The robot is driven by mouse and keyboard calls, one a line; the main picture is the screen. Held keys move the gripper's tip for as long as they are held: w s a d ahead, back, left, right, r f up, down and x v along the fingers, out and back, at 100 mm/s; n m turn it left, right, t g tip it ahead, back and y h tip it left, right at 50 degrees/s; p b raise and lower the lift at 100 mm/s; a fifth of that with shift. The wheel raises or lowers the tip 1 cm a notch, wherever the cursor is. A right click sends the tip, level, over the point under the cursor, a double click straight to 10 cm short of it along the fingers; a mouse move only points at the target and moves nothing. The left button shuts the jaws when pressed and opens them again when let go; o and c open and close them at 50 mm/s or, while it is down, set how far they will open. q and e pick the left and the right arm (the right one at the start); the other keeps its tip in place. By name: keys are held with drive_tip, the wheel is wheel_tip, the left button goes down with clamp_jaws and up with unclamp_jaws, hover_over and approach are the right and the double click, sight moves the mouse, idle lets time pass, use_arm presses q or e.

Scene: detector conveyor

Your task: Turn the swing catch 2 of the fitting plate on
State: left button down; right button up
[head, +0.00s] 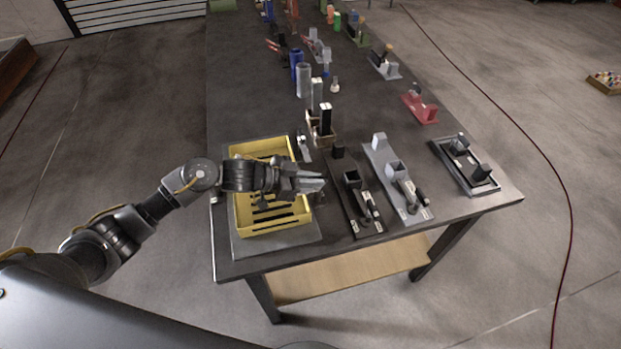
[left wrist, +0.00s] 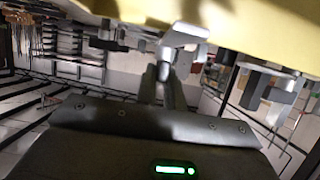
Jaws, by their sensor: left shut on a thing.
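My left gripper (head: 316,184) reaches across the yellow slotted fitting (head: 238,214) from the left. Its fingers are close together at the fitting's right edge. In the left wrist view, the fingers (left wrist: 165,68) are shut on a grey catch-like piece (left wrist: 184,36) just below a yellow edge (left wrist: 240,28). Another dark catch-like piece (left wrist: 108,38) shows to its left, and one more (left wrist: 268,82) to its right. I cannot read any numbers on them. In the head view the wrist hides the held piece and part of the fitting. My right gripper is out of view.
The yellow fitting stands on a grey base (head: 285,239) at the table's near left corner. A dark plate (head: 342,180), a grey plate (head: 381,161) and a black-framed plate (head: 466,166) lie to the right. Several small parts stand farther back. The table (head: 255,83) is clear at the far left.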

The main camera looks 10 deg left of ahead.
use_arm(q)
drive_tip(key=c, duration=1.5)
unclamp_jaws()
drive_tip(key=b+v, duration=0.2)
drive_tip(key=v, duration=0.9)
drive_tip(key=shift+f, duration=0.15)
